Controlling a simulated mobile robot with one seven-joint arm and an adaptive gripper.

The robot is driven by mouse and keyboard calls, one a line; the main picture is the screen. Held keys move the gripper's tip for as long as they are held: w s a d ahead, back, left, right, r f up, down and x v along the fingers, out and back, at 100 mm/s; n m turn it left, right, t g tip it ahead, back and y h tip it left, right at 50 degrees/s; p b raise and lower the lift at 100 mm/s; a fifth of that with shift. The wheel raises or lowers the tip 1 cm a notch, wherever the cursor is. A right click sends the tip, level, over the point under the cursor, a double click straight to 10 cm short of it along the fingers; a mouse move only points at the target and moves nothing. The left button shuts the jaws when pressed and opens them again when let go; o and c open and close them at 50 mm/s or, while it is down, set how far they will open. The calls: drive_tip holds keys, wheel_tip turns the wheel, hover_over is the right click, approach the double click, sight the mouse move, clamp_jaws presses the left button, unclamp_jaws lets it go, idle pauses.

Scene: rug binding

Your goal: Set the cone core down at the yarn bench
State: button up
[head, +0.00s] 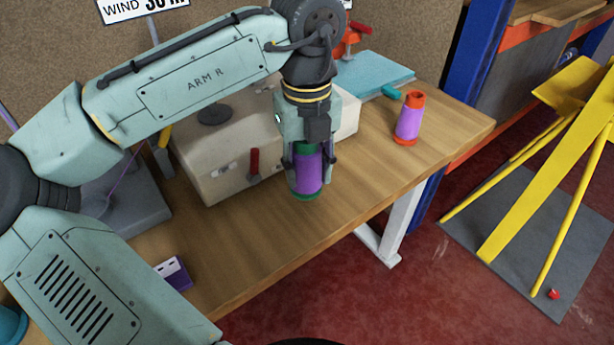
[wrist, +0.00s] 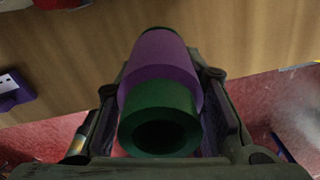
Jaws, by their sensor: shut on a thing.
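The cone core is purple yarn with green ends (head: 308,175), and my gripper (head: 309,180) is shut on it. In the head view it is upright, over the front part of the wooden yarn bench (head: 250,268); I cannot tell whether its base touches the top. In the wrist view the cone core (wrist: 160,75) lies between both fingers (wrist: 165,100), its green hollow end nearest the camera. A second cone, purple with orange ends (head: 408,120), stands on the bench to the right.
A cream machine housing (head: 222,165) with a red-handled lever (head: 254,163) stands behind my gripper. A blue-green pad (head: 372,73) lies at the back. A small purple-and-white box (head: 174,273) is near the front left. Bare wood lies between the two cones.

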drive_tip(key=shift+w+f, duration=0.1)
drive_tip(key=shift+w, duration=0.1)
drive_tip(key=shift+f, duration=1.65)
drive_tip(key=shift+f, duration=0.2)
drive_tip(key=o, duration=1.2)
drive_tip(key=shift+o, duration=0.2)
drive_tip(key=shift+r, duration=0.15)
wheel_tip(320, 180, up, 12)
drive_tip(key=shift+r+p, duration=0.2)
drive_tip(key=shift+p, duration=0.1)
